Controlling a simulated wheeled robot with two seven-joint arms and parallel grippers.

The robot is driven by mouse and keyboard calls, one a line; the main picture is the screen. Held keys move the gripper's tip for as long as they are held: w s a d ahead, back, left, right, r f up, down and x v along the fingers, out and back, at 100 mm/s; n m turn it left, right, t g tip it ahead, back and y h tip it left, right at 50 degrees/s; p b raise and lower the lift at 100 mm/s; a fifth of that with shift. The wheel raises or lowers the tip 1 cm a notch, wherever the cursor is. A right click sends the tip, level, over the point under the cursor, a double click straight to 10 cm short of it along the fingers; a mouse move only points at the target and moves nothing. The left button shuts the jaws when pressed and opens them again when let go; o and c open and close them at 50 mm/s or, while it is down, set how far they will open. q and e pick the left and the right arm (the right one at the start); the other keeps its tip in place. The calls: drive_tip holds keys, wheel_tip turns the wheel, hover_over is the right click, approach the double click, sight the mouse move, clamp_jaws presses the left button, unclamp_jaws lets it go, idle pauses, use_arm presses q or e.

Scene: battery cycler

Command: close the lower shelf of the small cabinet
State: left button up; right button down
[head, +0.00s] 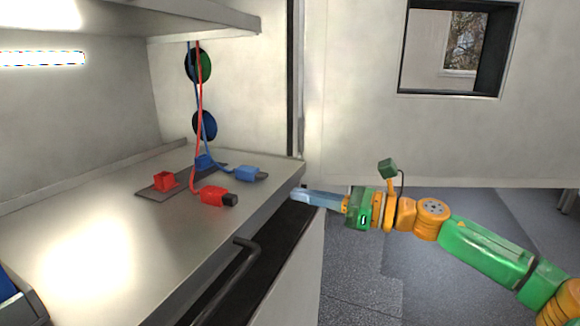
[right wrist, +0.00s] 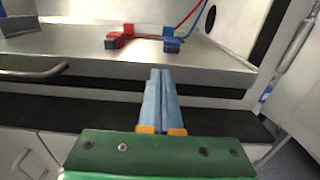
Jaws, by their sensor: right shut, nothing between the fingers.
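The lower shelf (head: 190,265) of the small cabinet is a grey metal slab with a dark bar handle (head: 232,268) on its front edge. In the right wrist view the shelf front (right wrist: 205,84) and handle (right wrist: 38,75) also show. My right gripper (head: 296,194) has its blue fingers together and empty, at the right end of the shelf's front edge. In the right wrist view its fingertips (right wrist: 160,74) point at the shelf front, right of the handle. Whether they touch it I cannot tell. My left gripper is not in view.
A red connector (head: 214,196), a blue connector (head: 248,173) and a red block (head: 165,181) lie on the shelf, with cables running up. An upper shelf (head: 180,20) hangs above. A black counter strip (head: 290,235) lies under the front edge. Open floor (head: 350,280) is at right.

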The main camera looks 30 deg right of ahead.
sight(239, 182)
use_arm(q)
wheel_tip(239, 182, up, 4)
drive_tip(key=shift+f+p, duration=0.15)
drive_tip(key=shift+p, duration=0.95)
use_arm(e)
drive_tip(key=x, duration=0.3)
drive_tip(key=shift+w, duration=0.1)
drive_tip(key=w+a+p, duration=0.1)
drive_tip(key=p, duration=0.1)
drive_tip(key=w+a+r+p, duration=0.1)
drive_tip(key=w+p, duration=0.1)
drive_tip(key=p, duration=0.1)
drive_tip(key=shift+w+a+r, duration=0.25)
drive_tip(key=shift+a, duration=0.05)
drive_tip(key=x, duration=0.2)
drive_tip(key=f+x, duration=0.1)
drive_tip(key=x, duration=0.4)
drive_tip(key=shift+f, duration=0.3)
drive_tip(key=shift+w+a+r, duration=0.1)
drive_tip(key=shift+w+a, duration=0.1)
drive_tip(key=shift+w, duration=0.05)
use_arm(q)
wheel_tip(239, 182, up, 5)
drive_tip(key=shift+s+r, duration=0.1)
use_arm(e)
drive_tip(key=shift+s+r, duration=0.1)
